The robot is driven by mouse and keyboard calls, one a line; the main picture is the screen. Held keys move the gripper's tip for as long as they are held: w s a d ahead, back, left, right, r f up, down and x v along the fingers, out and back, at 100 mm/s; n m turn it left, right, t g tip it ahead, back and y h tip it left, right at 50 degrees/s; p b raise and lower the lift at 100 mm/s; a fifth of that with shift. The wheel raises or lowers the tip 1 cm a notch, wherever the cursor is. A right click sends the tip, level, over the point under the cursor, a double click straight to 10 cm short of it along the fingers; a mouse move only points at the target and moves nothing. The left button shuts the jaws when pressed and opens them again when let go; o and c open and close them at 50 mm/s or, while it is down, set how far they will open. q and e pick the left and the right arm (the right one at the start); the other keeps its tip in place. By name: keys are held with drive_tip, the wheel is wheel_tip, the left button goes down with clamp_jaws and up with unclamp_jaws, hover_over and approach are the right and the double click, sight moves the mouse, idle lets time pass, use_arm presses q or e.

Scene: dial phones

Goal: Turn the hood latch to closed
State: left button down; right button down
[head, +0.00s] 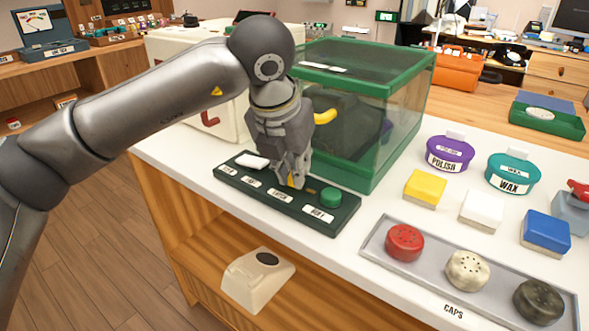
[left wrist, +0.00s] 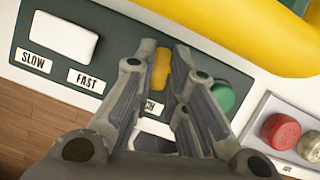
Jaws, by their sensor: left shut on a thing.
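The hood (head: 363,112) is a clear box with green edges and a yellow handle (head: 325,117). A dark green control panel (head: 345,213) lies along its front on the white counter. The yellow latch lever (left wrist: 161,68) stands on the panel between a white rocker switch (left wrist: 64,37) and a green button (head: 331,196). My left gripper (head: 291,178) points down at the panel and is shut on the latch lever, with a finger on each side in the left wrist view (left wrist: 166,62). The fingers partly hide the latch's label. My right gripper is out of view.
A tray (head: 395,256) with red, cream and dark caps lies to the right. Polish (head: 450,153) and wax (head: 513,174) tubs and yellow, white and blue blocks stand beyond it. A white cabinet (head: 178,48) stands behind my left arm.

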use_arm(q)
drive_tip(key=shift+a+m, duration=0.1)
drive_tip(key=shift+m, duration=0.6)
drive_tip(key=shift+m+h, duration=0.4)
drive_tip(key=shift+m, duration=0.1)
drive_tip(key=c, duration=1.5)
unclamp_jaws()
drive_tip(key=shift+o, duration=0.2)
drive_tip(key=v, duration=1.2)
drive_tip(key=shift+w, duration=0.25)
drive_tip(key=shift+a, duration=0.1)
